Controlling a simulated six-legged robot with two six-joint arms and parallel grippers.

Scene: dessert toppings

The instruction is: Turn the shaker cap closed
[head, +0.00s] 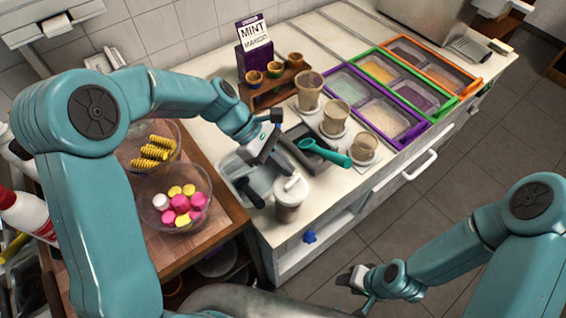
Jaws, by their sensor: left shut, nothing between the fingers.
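The shaker (288,210) stands upright on the white counter near its front left corner. It has a clear, brownish body and a white cap (291,188) with a raised tab on top. The cap's exact turn is too small to tell. My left gripper (258,158) is shut and empty, above the grey metal bin behind and left of the shaker, apart from the cap. My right gripper (357,280) hangs over the floor at the lower right, away from the counter. Its fingers are too unclear to tell open from shut.
A teal scoop (325,152) lies across a dark tray right of the shaker. Cups on white stands (335,117) are behind it. Framed topping bins (385,107) line the right. Glass bowls of sweets (160,214) sit on the wooden table at left.

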